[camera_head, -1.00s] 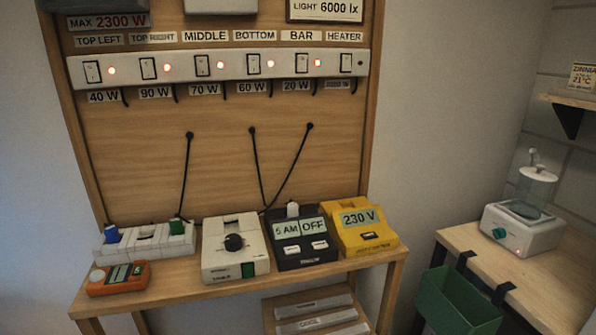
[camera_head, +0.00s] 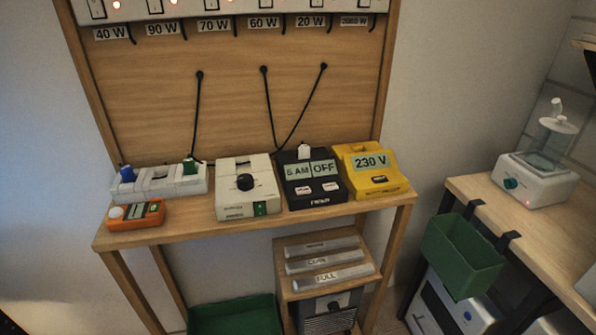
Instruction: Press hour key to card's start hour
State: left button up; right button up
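The black timer (camera_head: 312,178) stands on the narrow wooden shelf, between a white dial box and a yellow meter. Its display (camera_head: 310,170) reads "5 AM" and "OFF". Two pale keys (camera_head: 303,190) and (camera_head: 330,187) sit below the display; their labels are too small to read, so I cannot tell which is the hour key. A white plug (camera_head: 304,152) stands at the timer's top. No card with a start hour can be made out. Neither of my grippers is in view.
The white dial box (camera_head: 262,205), yellow 230 V meter (camera_head: 370,163), orange device (camera_head: 150,214) and white power strip (camera_head: 160,190) share the shelf (camera_head: 200,230). A green bin (camera_head: 462,262) hangs from the right table (camera_head: 545,228).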

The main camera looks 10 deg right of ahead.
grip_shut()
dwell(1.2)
